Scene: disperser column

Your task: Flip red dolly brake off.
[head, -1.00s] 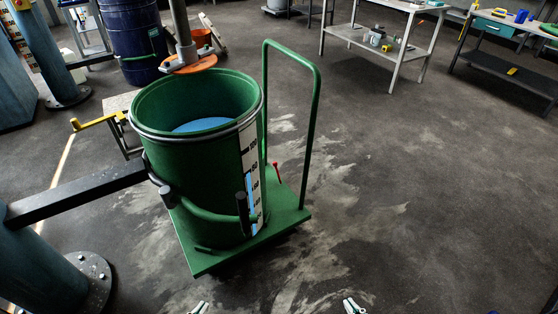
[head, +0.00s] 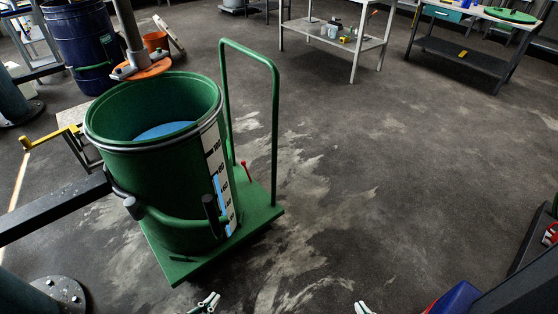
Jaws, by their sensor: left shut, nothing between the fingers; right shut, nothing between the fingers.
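The red brake lever (head: 244,170) stands up from the deck of the green dolly (head: 262,214), just right of the drum and near the foot of the handle. It leans slightly left at its top. A green drum (head: 172,205) with blue liquid inside stands on the dolly. My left gripper (head: 207,302) is low at the bottom edge, in front of the dolly, shut and empty. My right gripper (head: 361,307) is at the bottom edge right of the dolly, shut and empty. Neither gripper touches the lever or the dolly.
The dolly's green handle (head: 276,120) rises behind the lever. A dark arm with a clamp (head: 60,208) reaches the drum from the left. An orange disc on a shaft (head: 142,69) hangs above the drum. The floor (head: 390,190) right of the dolly is open.

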